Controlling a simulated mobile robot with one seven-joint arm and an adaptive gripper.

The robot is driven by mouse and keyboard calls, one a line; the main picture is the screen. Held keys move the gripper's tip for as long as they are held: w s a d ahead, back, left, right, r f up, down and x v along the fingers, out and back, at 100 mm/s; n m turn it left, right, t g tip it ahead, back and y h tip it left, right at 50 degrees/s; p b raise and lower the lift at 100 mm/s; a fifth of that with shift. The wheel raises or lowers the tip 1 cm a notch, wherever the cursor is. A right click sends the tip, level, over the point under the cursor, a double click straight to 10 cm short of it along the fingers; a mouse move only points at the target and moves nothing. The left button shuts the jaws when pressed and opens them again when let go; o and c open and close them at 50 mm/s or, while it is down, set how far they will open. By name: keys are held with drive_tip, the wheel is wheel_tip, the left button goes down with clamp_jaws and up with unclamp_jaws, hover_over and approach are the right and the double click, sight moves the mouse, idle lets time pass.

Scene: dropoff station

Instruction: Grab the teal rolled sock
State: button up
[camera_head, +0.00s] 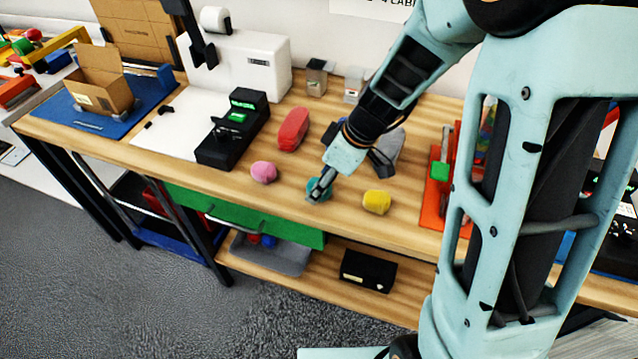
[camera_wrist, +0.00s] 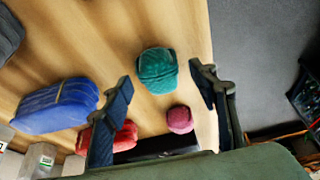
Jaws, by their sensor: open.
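The teal rolled sock (camera_head: 314,185) lies on the wooden table near its front edge, partly hidden by my gripper (camera_head: 318,194) in the head view. In the wrist view the teal sock (camera_wrist: 156,70) shows whole, a rounded ribbed bundle. My gripper (camera_wrist: 160,76) is open there, with one dark finger on each side of the sock in the picture and a visible gap to both. Nothing is held. The height of the fingertips above the table is hard to tell.
A pink rolled sock (camera_head: 263,172) lies left of the teal one, a yellow one (camera_head: 376,202) right. A red bundle (camera_head: 293,129) lies behind, and a blue bundle (camera_wrist: 58,106) shows in the wrist view. A black device (camera_head: 233,130) stands left. The table's front edge is close.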

drive_tip(key=shift+a+f, duration=0.2)
drive_tip(key=shift+f, duration=0.35)
drive_tip(key=shift+c, duration=0.7)
drive_tip(key=c, duration=1.1)
drive_tip(key=shift+w+r, duration=0.1)
